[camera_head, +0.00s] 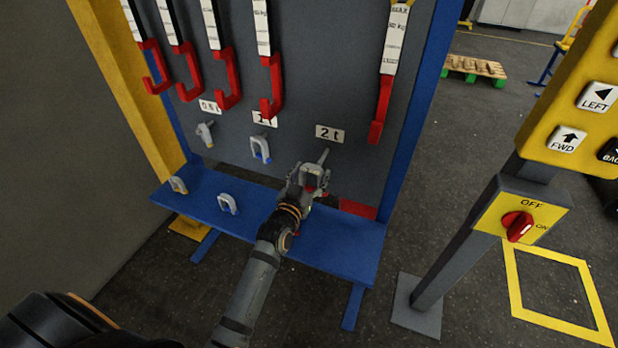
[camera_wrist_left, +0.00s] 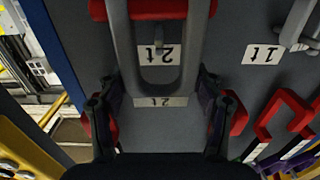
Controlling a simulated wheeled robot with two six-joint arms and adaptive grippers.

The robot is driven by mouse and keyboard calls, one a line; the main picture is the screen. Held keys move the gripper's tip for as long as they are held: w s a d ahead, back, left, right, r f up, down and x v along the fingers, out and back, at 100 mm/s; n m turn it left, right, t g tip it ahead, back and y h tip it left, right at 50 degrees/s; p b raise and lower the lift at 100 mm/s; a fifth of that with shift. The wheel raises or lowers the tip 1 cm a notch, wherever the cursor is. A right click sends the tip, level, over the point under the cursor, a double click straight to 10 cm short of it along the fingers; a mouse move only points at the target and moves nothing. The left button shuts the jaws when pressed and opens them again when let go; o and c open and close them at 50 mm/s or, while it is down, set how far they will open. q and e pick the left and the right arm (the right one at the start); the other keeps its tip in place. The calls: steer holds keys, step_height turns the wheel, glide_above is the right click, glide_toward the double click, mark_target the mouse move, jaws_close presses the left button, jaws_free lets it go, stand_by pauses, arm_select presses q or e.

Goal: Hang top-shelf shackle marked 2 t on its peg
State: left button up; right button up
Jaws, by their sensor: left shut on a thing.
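My left gripper (camera_head: 312,184) is shut on the grey shackle (camera_head: 312,172) in front of the grey board, just below the 2 t label (camera_head: 329,133). The grey peg (camera_head: 323,157) sticks out just above the shackle. In the left wrist view, upside down, the U-shaped shackle (camera_wrist_left: 122,45) with a red pin (camera_wrist_left: 158,9) stands between the fingers (camera_wrist_left: 158,112). A 2 t tag (camera_wrist_left: 160,101) shows at its bow, and the board's 2 t label shows through it. I cannot tell whether the shackle touches the peg. My right gripper is out of view.
A shackle (camera_head: 261,149) hangs by the 1 t label and another (camera_head: 205,134) by the left label. Two shackles (camera_head: 178,185) (camera_head: 227,203) stand on the blue shelf (camera_head: 340,246). Red hooks (camera_head: 381,110) hang above. A yellow switch post (camera_head: 455,250) stands right.

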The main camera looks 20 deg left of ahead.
mark_target(320, 162)
arm_select(q)
steer(key=shift+w+d+f+b, duration=0.15)
steer(key=shift+w+b, duration=0.75)
steer(key=shift+w, duration=0.8)
steer(key=shift+w+a+f+b, duration=0.1)
steer(key=shift+w+b, duration=0.8)
steer(key=shift+w, duration=0.75)
steer(key=shift+w+d+b, duration=0.1)
steer(key=shift+w+b, duration=0.3)
steer(key=shift+w, duration=0.15)
steer(key=shift+w+f, duration=0.3)
steer(key=shift+w, duration=0.1)
steer(key=shift+w+f+b, duration=0.25)
steer(key=shift+f+b, duration=0.1)
steer(key=shift+f, duration=0.1)
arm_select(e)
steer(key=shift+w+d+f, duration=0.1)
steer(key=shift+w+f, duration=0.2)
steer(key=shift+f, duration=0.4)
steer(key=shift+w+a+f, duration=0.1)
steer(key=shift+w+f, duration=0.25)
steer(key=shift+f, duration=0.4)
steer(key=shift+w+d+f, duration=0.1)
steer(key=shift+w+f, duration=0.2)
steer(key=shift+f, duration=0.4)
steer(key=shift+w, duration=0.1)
